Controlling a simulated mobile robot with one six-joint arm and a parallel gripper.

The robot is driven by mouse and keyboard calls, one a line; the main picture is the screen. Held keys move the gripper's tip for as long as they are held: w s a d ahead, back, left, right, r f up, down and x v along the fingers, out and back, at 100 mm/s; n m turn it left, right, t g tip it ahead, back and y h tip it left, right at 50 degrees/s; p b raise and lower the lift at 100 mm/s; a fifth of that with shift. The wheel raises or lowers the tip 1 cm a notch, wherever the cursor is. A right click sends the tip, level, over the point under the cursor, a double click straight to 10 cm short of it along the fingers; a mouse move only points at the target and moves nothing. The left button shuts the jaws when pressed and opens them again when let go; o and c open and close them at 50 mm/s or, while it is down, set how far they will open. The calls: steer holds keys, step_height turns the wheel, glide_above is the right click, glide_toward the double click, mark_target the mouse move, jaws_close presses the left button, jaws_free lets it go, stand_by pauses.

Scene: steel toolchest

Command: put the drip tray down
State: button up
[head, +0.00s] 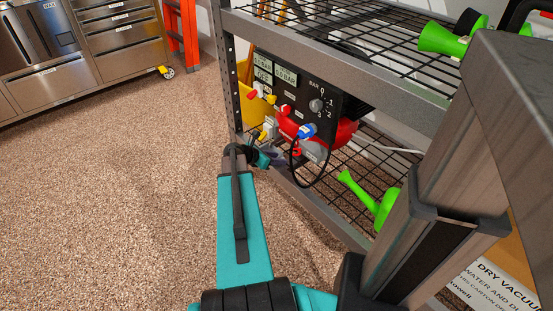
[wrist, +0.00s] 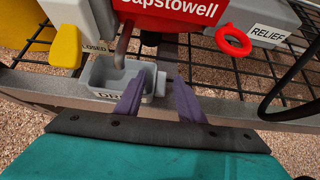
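The drip tray (wrist: 118,76) is a small grey open box with partly covered lettering on its front, in the wrist view left of centre. It sits level below a bent grey pipe (wrist: 123,40), by the shelf's front rail. A pale grip block (wrist: 160,82) stands at its right end. My gripper (wrist: 158,80) has two purple fingers spread apart, one on each side of this block, with gaps showing. The left finger covers part of the tray's right end. In the head view my gripper (head: 266,158) is at the shelf's front left; the tray is not clear there.
A yellow lever (wrist: 66,54) marked closed is left of the tray, and a red ring (wrist: 233,41) is at the right. A black cable loops at the far right. The wire shelf (head: 345,180) carries a black gauge panel (head: 300,85). The floor at left is clear.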

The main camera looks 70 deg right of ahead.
steer(key=shift+r, duration=0.15)
steer(key=shift+w+a+r, duration=0.15)
steer(key=shift+a+r, duration=0.05)
steer(key=p+v, duration=0.2)
steer(key=v, duration=0.9)
steer(key=shift+p, duration=0.3)
steer(key=shift+a, duration=0.15)
